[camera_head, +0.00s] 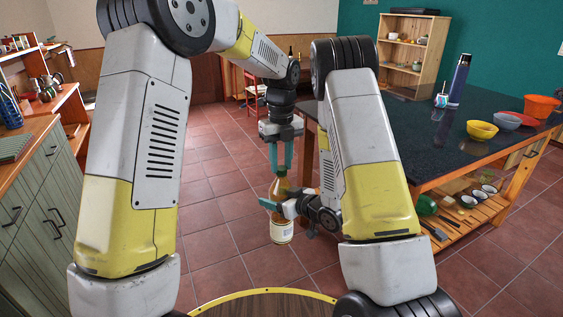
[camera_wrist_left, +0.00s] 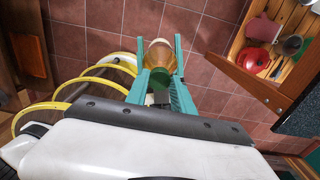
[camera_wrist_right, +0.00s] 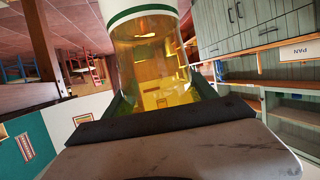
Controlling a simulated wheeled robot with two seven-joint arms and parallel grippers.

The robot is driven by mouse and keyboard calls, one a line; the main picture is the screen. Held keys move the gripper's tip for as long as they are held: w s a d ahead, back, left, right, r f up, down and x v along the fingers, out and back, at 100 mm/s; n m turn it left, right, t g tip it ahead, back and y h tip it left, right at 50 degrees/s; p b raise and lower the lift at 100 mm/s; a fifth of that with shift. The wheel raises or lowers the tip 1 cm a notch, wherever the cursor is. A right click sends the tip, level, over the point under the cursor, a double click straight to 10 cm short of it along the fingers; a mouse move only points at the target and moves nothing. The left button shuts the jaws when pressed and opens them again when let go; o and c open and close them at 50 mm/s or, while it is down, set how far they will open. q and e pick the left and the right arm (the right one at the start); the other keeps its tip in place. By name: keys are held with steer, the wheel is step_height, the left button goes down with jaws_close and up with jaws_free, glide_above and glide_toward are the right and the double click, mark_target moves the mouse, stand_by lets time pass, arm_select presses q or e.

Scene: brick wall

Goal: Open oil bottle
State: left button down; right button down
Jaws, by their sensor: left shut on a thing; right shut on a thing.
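The oil bottle (camera_head: 282,231) is upright in the head view, held in the air over the tiled floor. It has an amber body and a white label low down. My right gripper (camera_head: 279,205) is shut around its middle from the right side. In the right wrist view the amber bottle (camera_wrist_right: 150,62) fills the space between the fingers. My left gripper (camera_head: 279,172) points down from above, its teal fingers shut on the bottle's top.
A dark-topped table (camera_head: 420,140) stands to the right, with a yellow bowl (camera_head: 481,130), other bowls and a blue bottle (camera_head: 459,80) on it. Its lower shelf holds several dishes. Green cabinets (camera_head: 45,195) stand at the left. The floor between is open.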

arm_select(q)
steer(key=shift+d+r, duration=0.1)
steer(key=shift+d, duration=0.2)
steer(key=n, duration=0.4)
steer(key=shift+w+n, duration=0.1)
steer(key=shift+n, duration=0.3)
steer(key=n, duration=0.6)
steer(key=shift+n, duration=0.3)
steer(key=n, duration=0.6)
steer(key=shift+a+r+n, duration=0.1)
steer(key=shift+n, duration=0.3)
steer(key=n, duration=0.4)
steer(key=shift+n, duration=0.3)
steer(key=n, duration=0.6)
steer(key=shift+n, duration=0.4)
steer(key=n, duration=0.4)
steer(key=shift+s+n, duration=0.2)
steer(key=shift+n, duration=0.2)
steer(key=n, duration=0.9)
steer(key=shift+s, duration=0.1)
